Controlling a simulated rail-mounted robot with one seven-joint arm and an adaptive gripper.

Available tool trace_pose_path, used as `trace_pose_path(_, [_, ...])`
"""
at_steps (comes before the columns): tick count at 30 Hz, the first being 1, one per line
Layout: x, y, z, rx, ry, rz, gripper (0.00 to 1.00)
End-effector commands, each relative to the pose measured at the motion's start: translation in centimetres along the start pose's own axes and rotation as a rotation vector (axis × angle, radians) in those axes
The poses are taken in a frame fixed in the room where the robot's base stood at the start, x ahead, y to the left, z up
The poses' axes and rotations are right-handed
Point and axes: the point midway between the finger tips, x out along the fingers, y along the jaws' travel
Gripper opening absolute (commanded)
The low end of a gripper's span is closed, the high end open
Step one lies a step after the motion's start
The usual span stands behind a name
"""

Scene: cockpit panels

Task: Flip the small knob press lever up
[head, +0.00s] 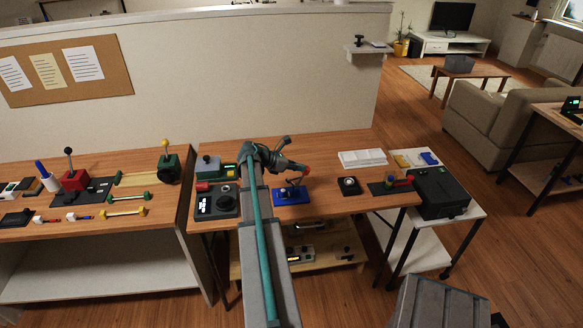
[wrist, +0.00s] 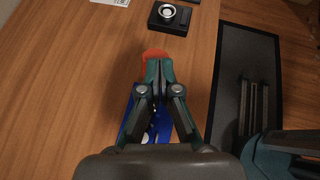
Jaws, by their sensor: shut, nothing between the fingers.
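A device with a blue base (head: 293,197) sits on the middle table, below my gripper. The blue base also shows in the wrist view (wrist: 127,124), largely covered by my fingers. A red-orange piece (head: 306,170), which looks like the knob of its lever, is right at my fingertips. In the wrist view the red-orange piece (wrist: 151,52) shows just past and beside the tips. How it joins the blue base is hidden. My gripper (wrist: 158,64) is shut with nothing held. I cannot tell whether the tips touch the red piece.
A black box with a round silver dial (head: 350,185) stands to the right. A black dial panel (head: 215,205) is to the left. A white tray (head: 362,158) lies at the back right, with a large black case (head: 440,192) beyond the table's right end. Bare wood lies between.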

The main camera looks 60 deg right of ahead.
Motion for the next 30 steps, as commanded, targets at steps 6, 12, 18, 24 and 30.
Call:
trace_pose_path(6, [1.1,-0.3,0.5,0.000,0.000,0.000,0.00])
trace_pose_path(12, [1.5,-0.4,0.6,0.000,-0.001,0.000,0.00])
trace_pose_path(18, [1.7,-0.5,0.7,0.000,-0.001,-0.001,0.00])
trace_pose_path(24, [1.7,-0.5,0.7,0.000,-0.001,-0.003,0.00])
trace_pose_path(30, [1.4,-0.6,0.8,0.000,-0.002,-0.002,0.00])
